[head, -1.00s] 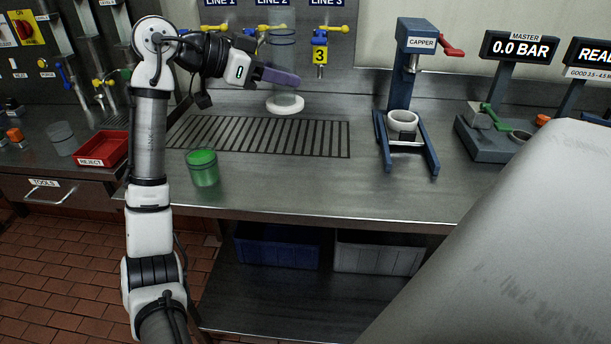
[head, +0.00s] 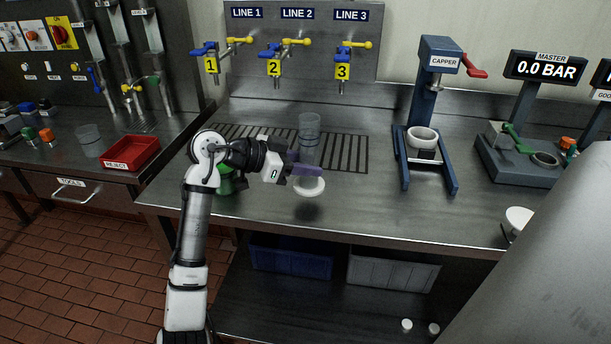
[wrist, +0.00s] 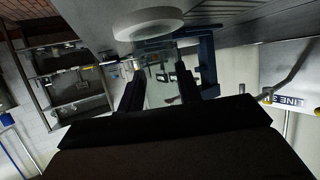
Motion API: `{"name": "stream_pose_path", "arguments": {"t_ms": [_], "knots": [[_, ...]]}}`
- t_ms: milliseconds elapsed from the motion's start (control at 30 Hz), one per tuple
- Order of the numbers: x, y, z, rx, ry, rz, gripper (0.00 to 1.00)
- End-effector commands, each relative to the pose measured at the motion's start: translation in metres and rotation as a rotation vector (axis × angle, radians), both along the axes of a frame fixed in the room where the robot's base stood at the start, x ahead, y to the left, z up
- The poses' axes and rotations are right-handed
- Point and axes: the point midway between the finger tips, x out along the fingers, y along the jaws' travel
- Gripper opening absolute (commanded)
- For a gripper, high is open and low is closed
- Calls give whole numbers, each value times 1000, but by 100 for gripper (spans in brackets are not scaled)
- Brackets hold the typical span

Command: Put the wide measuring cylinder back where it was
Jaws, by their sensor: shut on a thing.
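The wide measuring cylinder (head: 309,135) is clear, with a round white base (head: 310,188), and stands upright in my gripper (head: 306,168). My gripper is shut on it, with its fingers across the lower part of the cylinder. The base appears to be held above the bench, with a dark shadow below it. In the wrist view, the clear cylinder (wrist: 160,75) is between the two dark fingers, and the white base (wrist: 148,24) shows at the top.
A slotted drain grate (head: 345,155) lies behind the cylinder, below the numbered taps. A green container (head: 225,183) is partly hidden behind my arm. A red reject tray (head: 131,153) is at left; the capper (head: 428,110) stands at right. Bench between grate and front edge is mostly clear.

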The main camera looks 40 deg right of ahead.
Motion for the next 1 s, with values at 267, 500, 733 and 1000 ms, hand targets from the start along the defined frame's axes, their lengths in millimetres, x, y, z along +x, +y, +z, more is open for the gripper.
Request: {"name": "stream_pose_path", "arguments": {"t_ms": [267, 500, 733, 1000], "knots": [[0, 0, -32, 0, 4, 2, 5], [0, 0, -38, 0, -1, 1, 5], [0, 0, -41, 0, 0, 0, 41], [0, 0, -41, 0, 0, 0, 56]]}}
